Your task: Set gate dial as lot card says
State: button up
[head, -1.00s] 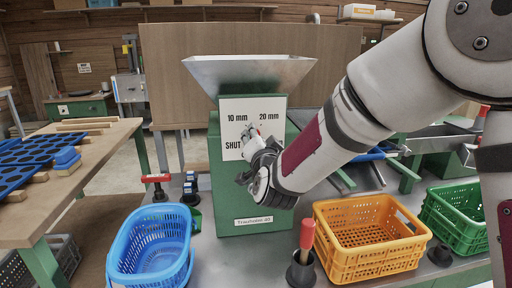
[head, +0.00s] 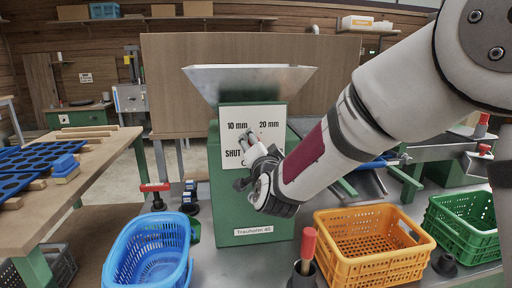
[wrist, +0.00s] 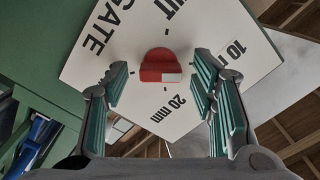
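The gate dial is a red knob (wrist: 161,62) on a white plate (wrist: 140,28) printed with GATE, SHUT, 10 mm and 20 mm. The plate also shows in the head view (head: 265,112), on the green machine under a metal hopper. A white patch sits on the knob's edge on the side of the 20 mm label. I cannot tell the exact setting. My gripper (wrist: 161,82) is open, its two fingers apart on either side of the knob in the wrist view, with no clear contact. In the head view my gripper hides the dial. I cannot make out a lot card.
A blue basket (head: 128,262), an orange crate (head: 370,270) and a green crate (head: 470,235) stand around the machine (head: 225,205). A red-handled tool (head: 308,246) stands in front. A nameplate (head: 253,230) reads Trauholm 40. A wooden bench (head: 95,165) with blue trays is at left.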

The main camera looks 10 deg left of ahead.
jog(key=v, duration=1.2)
jog(key=s+d+f+n+g+h, duration=0.1)
jog(key=s+d+f+n+g, duration=0.2)
jog(key=s+d+g, duration=0.3)
jog(key=s+d+f+n+g+h, duration=0.2)
jog(key=s+d+f+g, duration=0.1)
jog(key=s+d, duration=0.4)
jog(key=s+d+f+n+g+h, duration=0.1)
jog(key=s+d+g, duration=0.35)
jog(key=s, duration=0.75)
jog(key=s+d+n+g+h, duration=0.1)
jog(key=s+d+g, duration=0.35)
jog(key=s, duration=0.75)
notch_tip(320, 180, up, 29)
jog(key=d+t+p, duration=0.2)
jog(key=t+p, duration=0.2)
jog(key=p, duration=2.3)
jog(key=shift+s+d+r+t+p, duration=0.2)
jog(key=shift+s+d+t+p, duration=0.05)
jog(key=shift+s+t+p, duration=0.15)
